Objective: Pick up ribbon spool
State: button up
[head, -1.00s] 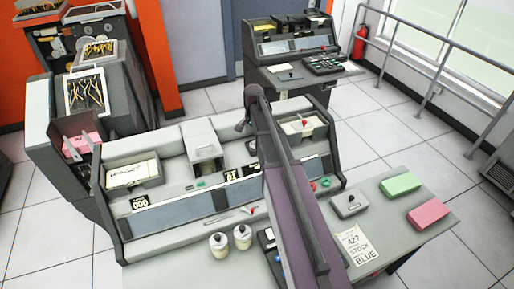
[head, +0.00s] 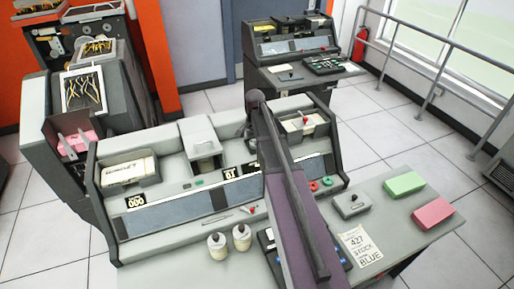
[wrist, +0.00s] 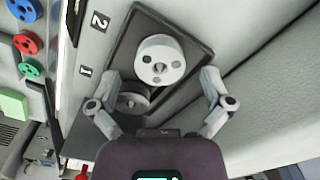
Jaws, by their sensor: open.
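A pale grey-white ribbon spool (wrist: 160,62) with a dark hub and small holes stands in a dark recessed plate in the wrist view. A second, darker grey spool (wrist: 133,101) lies in the same plate, lower and partly hidden by my left finger. My gripper (wrist: 162,75) is open, with one finger on each side of the white spool and gaps between. In the head view my gripper is hidden behind my arm. Red and green spools (head: 320,184) sit on the console's right side; red (wrist: 27,42), green (wrist: 29,67) and blue ones show at the wrist view's left.
The grey console (head: 165,212) has sloped panels and raised bins around the recess. Two white bottles (head: 229,241) stand at its front. A side desk holds a green block (head: 404,184), a pink block (head: 433,213) and a printed card (head: 360,244).

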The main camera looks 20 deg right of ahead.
jog(key=shift+f, duration=0.5)
jog(key=c, duration=1)
